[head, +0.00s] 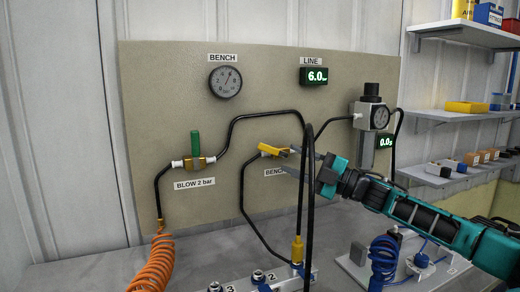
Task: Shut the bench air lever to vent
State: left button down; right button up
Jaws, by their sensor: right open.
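The bench air lever (268,150) is yellow and lies roughly level on its valve, in the middle of the beige panel (160,110). A label reading "BENC…" (272,172) sits just below it, its end hidden by my gripper. My right gripper (289,160) comes in from the right, open, with its fingertips by the lever's right end. I cannot tell whether a finger touches the lever. The round BENCH gauge (226,81) is at the upper left. My left gripper is not in view.
A black hose (310,210) hangs in front of the panel near my gripper. A green-handled valve (195,145) labelled BLOW 2 bar is at the left, with an orange coiled hose (154,264) below. The LINE display (314,75) reads 6.0; another display (386,141) reads 0.0.

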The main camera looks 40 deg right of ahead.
aim_at(271, 150)
jog(key=shift+b+x, duration=0.3)
jog(key=shift+x, duration=0.75)
jog(key=shift+w+a+r, duration=0.1)
jog(key=shift+w, duration=0.2)
jog(key=shift+x, duration=0.85)
jog(key=shift+w+a+r, duration=0.15)
jog(key=shift+w+r, duration=0.05)
jog(key=shift+w, duration=0.2)
jog(key=shift+w+a+r, duration=0.15)
jog(key=shift+w+a, duration=0.05)
jog(key=shift+w, duration=0.25)
jog(key=shift+p+x, duration=0.65)
jog(key=shift+x, duration=0.2)
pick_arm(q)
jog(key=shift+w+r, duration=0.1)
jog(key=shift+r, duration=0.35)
pick_arm(e)
jog(key=shift+w+a+r, duration=0.1)
jog(key=shift+w+a, duration=0.25)
jog(key=shift+w, duration=0.3)
grip_shut()
